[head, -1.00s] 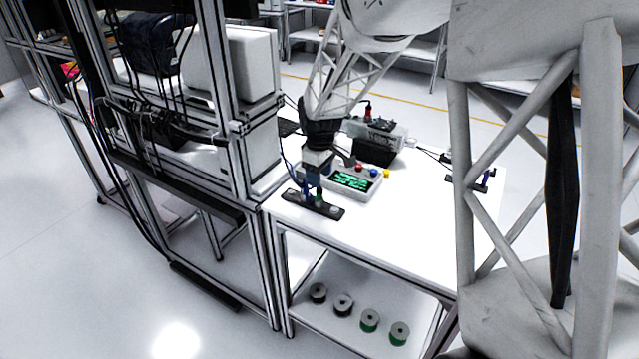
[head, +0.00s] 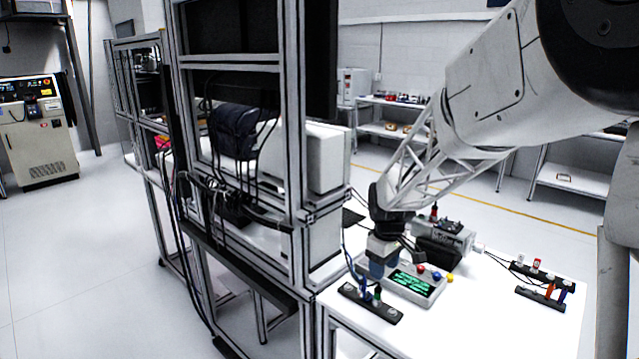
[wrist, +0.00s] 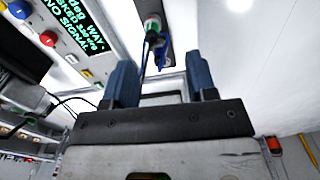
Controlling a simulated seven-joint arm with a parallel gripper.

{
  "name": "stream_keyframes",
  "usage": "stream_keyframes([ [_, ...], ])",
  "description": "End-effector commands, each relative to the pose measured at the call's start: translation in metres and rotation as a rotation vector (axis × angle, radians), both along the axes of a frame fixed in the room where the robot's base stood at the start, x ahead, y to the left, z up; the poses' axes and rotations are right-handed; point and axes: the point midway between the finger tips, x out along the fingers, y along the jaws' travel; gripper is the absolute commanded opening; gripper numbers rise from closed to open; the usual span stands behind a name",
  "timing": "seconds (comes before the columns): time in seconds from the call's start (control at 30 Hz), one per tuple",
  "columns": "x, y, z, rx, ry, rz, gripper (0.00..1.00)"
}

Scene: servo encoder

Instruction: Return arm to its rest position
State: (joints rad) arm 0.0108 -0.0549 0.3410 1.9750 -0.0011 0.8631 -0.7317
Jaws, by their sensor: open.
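My gripper (head: 377,270) hangs low over the white table (head: 480,325), just left of and partly in front of the grey display box (head: 428,290) with green text. In the wrist view, its two blue fingers (wrist: 162,80) are spread apart, with nothing held between them. A black strip holder (head: 388,313) lies at the table's front left. Blue and green-tipped plugs stand in it. In the wrist view, one green-and-white plug (wrist: 152,26) shows beyond the fingers, apart from them. The fingertips' exact height above the table is unclear.
A metal rack (head: 292,150) with cables stands close on the left. A grey motor unit (head: 440,240) is behind the display box. Another black holder (head: 540,298) with orange and blue plugs lies at the right. The table between the box and that holder is mostly bare.

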Motion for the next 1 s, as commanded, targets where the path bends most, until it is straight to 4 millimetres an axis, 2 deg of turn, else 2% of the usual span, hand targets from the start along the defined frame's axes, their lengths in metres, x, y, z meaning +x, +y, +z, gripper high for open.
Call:
stream_keyframes([
  [0.3,-0.068,0.001,0.049,0.004,-0.048,-0.149,0.52],
  [0.5,-0.116,0.001,0.073,0.011,-0.076,-0.251,0.52],
  [0.8,-0.189,0.002,0.098,0.026,-0.122,-0.403,0.52],
  [1.0,-0.238,0.002,0.107,0.040,-0.148,-0.505,0.52],
])
